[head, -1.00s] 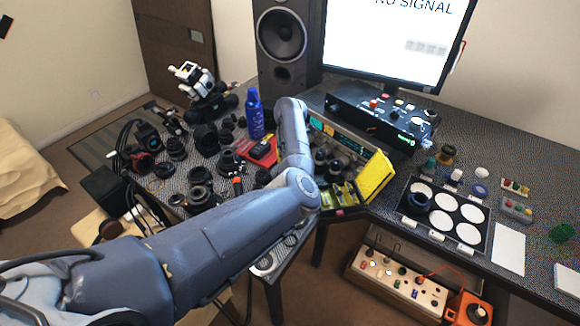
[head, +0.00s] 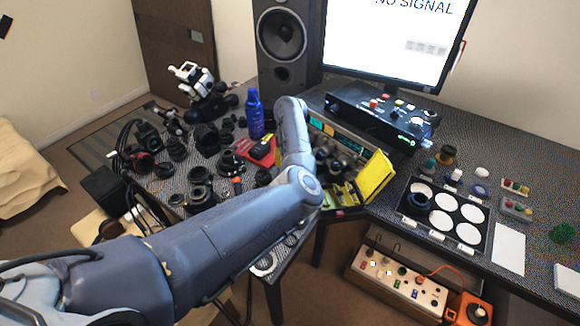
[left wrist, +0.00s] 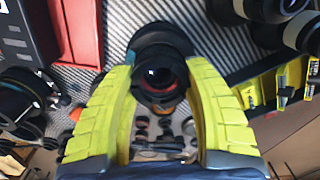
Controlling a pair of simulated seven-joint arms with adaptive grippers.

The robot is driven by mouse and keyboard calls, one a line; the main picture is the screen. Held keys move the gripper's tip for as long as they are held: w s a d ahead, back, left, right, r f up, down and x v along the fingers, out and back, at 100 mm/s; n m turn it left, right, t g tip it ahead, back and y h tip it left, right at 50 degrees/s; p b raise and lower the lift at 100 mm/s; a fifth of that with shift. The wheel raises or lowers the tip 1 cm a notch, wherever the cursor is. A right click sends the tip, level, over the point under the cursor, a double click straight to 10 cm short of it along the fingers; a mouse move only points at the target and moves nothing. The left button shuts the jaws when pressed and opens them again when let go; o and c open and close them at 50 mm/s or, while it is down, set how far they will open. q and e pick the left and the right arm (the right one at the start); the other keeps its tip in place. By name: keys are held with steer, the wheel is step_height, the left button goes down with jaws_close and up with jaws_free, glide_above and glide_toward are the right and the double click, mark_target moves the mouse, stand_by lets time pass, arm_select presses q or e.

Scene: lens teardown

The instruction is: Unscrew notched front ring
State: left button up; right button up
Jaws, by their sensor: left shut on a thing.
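In the left wrist view a dark lens (left wrist: 160,72) with a round glass element and a thin reddish line stands between my yellow fingers. My left gripper (left wrist: 160,60) is shut on it, with one finger against each side of its black barrel. I cannot make out the notches of the front ring, or whether the fingertips press on that ring or on the barrel behind it. My right gripper is in neither view.
Several dark lenses and rings (head: 200,175) crowd the table's left part, near a blue bottle (head: 254,115). A yellow panel (head: 374,177) stands right of my arm. A tray of white discs (head: 462,235) lies farther right. Striped mat (left wrist: 205,20) shows around the held lens.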

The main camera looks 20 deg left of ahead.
arm_select(q)
steer(key=shift+r, duration=0.95)
steer(key=shift+r, duration=1.9)
